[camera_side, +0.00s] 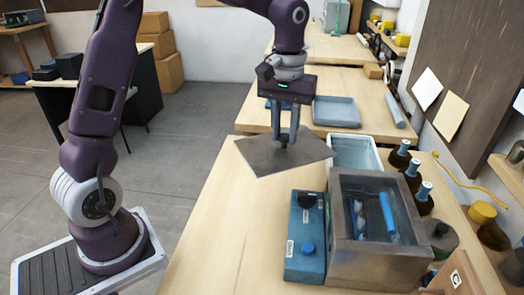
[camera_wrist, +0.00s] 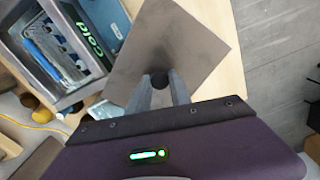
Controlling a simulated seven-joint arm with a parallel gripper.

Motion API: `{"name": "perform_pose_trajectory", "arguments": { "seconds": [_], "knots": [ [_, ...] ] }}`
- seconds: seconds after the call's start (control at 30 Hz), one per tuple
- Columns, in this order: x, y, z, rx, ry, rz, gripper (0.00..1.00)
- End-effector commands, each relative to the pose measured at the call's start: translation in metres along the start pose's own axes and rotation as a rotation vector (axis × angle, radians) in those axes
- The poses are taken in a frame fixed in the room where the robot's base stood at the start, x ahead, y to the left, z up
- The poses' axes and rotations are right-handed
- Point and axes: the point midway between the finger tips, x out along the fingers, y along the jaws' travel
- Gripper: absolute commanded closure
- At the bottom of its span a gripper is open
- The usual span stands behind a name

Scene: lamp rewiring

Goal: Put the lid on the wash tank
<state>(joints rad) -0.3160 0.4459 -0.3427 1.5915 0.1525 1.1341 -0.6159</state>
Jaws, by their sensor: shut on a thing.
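My gripper (camera_side: 285,137) is shut on the dark knob of the lid (camera_side: 262,156), a flat grey-brown square plate. The lid hangs roughly level, above the table and to the left of the wash tank. In the wrist view the lid (camera_wrist: 188,40) lies beyond my fingertips (camera_wrist: 163,84), with the round knob between them. The wash tank (camera_side: 365,262) is a grey metal box at the front right, open at the top. Liquid and blue-handled items show inside it. The wrist view shows the tank (camera_wrist: 75,92) at the upper left, uncovered and apart from the lid.
A blue control box (camera_side: 304,250) stands against the tank's left side. A pale open bin (camera_side: 352,152) stands behind the tank. Several dark bottles (camera_side: 412,172) line the right side. The table's left part (camera_side: 215,235) is clear.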

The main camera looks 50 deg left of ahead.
Motion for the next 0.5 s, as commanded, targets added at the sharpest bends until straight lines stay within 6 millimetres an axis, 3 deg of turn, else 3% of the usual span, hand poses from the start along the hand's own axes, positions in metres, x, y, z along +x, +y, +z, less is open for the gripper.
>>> {"name": "perform_pose_trajectory", "arguments": {
  "seconds": [0.1, 0.27, 0.37, 0.5],
  "knots": [
    [-0.004, 0.024, -0.012, -0.048, -0.003, -0.004, 1.0],
    [-0.007, 0.057, -0.011, -0.262, -0.009, -0.009, 1.0],
    [-0.011, 0.084, -0.006, -0.435, -0.009, -0.011, 1.0],
    [-0.022, 0.136, 0.013, -0.702, -0.004, -0.009, 1.0]
  ]
}}
